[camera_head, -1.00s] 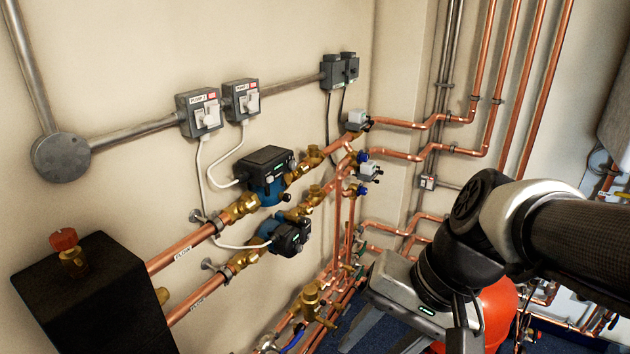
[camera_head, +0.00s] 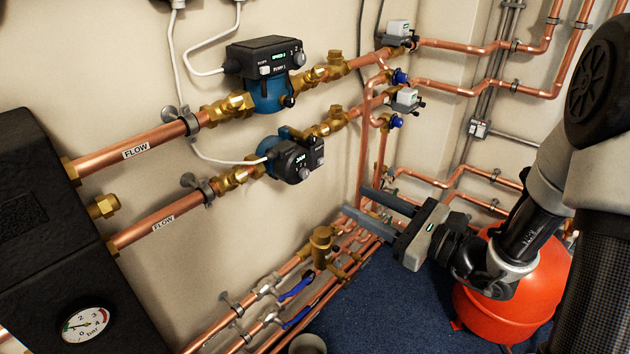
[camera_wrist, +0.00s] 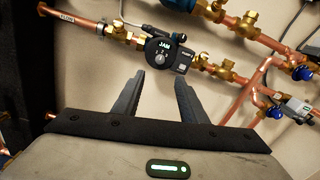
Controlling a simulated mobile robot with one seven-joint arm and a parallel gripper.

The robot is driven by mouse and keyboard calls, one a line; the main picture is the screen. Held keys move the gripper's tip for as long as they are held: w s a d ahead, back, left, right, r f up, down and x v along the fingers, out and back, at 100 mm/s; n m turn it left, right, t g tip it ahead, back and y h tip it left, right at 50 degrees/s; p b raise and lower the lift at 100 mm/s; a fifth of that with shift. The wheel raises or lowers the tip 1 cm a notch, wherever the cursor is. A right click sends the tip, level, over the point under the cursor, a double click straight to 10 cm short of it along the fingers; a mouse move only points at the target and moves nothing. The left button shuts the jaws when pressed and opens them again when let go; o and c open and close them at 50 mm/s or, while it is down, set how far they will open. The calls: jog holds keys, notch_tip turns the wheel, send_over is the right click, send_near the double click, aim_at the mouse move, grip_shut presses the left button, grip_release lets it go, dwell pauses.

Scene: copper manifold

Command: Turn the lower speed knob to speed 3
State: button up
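The lower pump (camera_head: 288,158) has a dark head on the lower brass-and-copper pipe run. Its round dark face carries a lit display reading "JAM" (camera_head: 301,158), also legible in the wrist view (camera_wrist: 166,46). The small knob on this face (camera_head: 305,172) is too small to read a setting. My gripper (camera_head: 356,202) is open and empty, to the right of and below the lower pump, apart from it. In the wrist view my two fingers (camera_wrist: 160,80) stand apart, pointing toward the pump, whose round face (camera_wrist: 160,60) lies just beyond the gap between them.
The upper pump (camera_head: 265,72) sits above, with a knob at its right and a display that seems to read "SPEED 2". Valves (camera_head: 321,245) and copper pipes run below. A red vessel (camera_head: 510,285) stands right, a black box with gauge (camera_head: 86,322) left.

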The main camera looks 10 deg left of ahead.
aim_at(306, 176)
jog(key=b+x, duration=0.1)
jog(key=x, duration=1.2)
grip_shut()
jog(key=shift+r+m+p, duration=0.15)
jog(key=shift+m+p, duration=0.2)
jog(key=shift+m, duration=0.05)
jog(key=m+p, duration=0.4)
jog(key=shift+r+m, duration=0.1)
jog(key=shift+m, duration=0.2)
jog(key=m+p, duration=0.2)
jog(key=p, duration=0.1)
jog(key=shift+m, duration=0.3)
jog(key=shift+s+m+p, duration=0.1)
jog(key=shift+m+p, duration=0.4)
jog(key=shift+p, duration=0.05)
jog(key=shift+f, duration=0.2)
